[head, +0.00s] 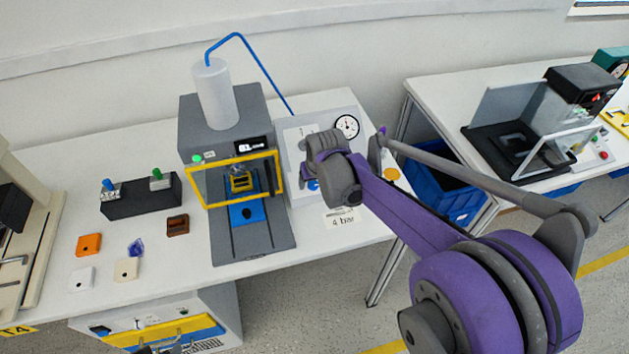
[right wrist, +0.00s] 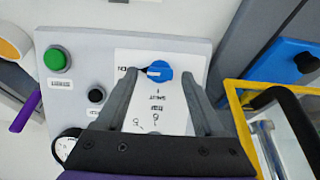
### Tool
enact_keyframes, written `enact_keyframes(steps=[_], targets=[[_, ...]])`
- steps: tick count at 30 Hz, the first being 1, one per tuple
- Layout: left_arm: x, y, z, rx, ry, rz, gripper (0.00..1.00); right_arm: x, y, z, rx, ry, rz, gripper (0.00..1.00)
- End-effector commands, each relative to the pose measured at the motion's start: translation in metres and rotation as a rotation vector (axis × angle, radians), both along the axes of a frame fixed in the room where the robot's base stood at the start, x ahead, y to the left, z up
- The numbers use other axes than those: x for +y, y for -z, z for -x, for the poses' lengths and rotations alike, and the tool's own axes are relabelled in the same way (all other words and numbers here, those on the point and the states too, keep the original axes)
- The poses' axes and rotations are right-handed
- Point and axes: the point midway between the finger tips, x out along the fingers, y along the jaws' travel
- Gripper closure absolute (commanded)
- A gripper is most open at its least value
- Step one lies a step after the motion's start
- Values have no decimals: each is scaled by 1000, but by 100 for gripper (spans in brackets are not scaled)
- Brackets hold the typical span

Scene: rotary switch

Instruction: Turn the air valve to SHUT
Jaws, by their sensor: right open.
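The air valve is a round blue knob (right wrist: 158,72) on a white plate of the pale panel (right wrist: 85,45). In the right wrist view its pale mark points left, towards a label partly covered by a finger, of which "EN" shows. The word SHUT (right wrist: 158,96) is printed below the knob. In the head view a bit of the blue knob (head: 313,185) shows beside my wrist. My right gripper (right wrist: 163,78) is open, its fingers on either side of the knob with gaps; I cannot tell whether they reach its depth.
The panel also carries a green button (right wrist: 57,59), a small black knob (right wrist: 96,95) and a gauge (head: 347,126). A grey press (head: 222,125) with a yellow frame stands close to its left. Coloured blocks lie on the table's left. A blue crate (head: 450,200) stands below.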

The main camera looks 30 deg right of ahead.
Motion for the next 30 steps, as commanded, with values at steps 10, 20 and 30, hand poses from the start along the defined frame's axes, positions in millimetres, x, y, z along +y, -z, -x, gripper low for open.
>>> enact_keyframes(steps=[10,20,30], targets=[[0,0,0,0,0,0,50,0,0,0,0,0,0,84],[0,0,0,0,0,0,50,0,0,0,1,-5,4,100],[0,0,0,0,0,0,50,2,0,0,21,-109,88,100]])
